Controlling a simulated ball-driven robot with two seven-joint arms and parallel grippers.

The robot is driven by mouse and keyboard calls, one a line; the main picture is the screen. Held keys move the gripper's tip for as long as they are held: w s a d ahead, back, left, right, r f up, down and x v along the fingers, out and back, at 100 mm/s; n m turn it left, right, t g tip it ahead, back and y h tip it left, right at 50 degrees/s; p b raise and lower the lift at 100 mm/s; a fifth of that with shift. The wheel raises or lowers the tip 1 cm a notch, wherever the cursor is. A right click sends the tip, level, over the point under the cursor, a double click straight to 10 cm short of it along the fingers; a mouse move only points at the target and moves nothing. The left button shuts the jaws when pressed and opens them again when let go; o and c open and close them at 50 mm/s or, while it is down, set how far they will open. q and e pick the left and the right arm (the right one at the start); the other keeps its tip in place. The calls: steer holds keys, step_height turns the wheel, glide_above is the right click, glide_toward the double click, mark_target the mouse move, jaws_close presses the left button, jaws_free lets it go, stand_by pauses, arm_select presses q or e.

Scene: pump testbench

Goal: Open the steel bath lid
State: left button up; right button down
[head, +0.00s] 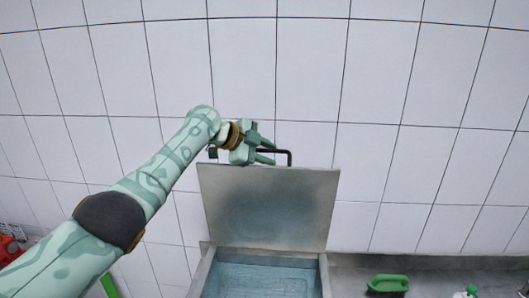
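The steel bath lid (270,205) stands raised, close to upright, at the back of the steel bath (323,279). The bath's opening shows bluish water below it. A black bar handle (289,157) runs along the lid's top edge. My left gripper (268,151) is at this handle, its two fingers apart, one above and one below the bar. A gap shows between the fingers and the bar, and part of the handle is hidden behind the gripper. My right gripper is not in view.
A white tiled wall (420,90) stands behind the lid. A green-handled object (388,284) lies on the grey counter (345,281) right of the bath, with a green-topped bottle (470,291) farther right. A red object (9,249) is at the far left.

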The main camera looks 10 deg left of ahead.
arm_select(q)
steer(key=shift+s+a+r, duration=0.1)
steer(key=shift+a+r, duration=0.05)
steer(key=shift+a, duration=0.1)
steer(key=b+v, duration=0.4)
steer(key=v, duration=1.1)
steer(key=shift+s+a, duration=0.2)
steer(key=shift+a, duration=0.05)
steer(key=shift+r, duration=0.15)
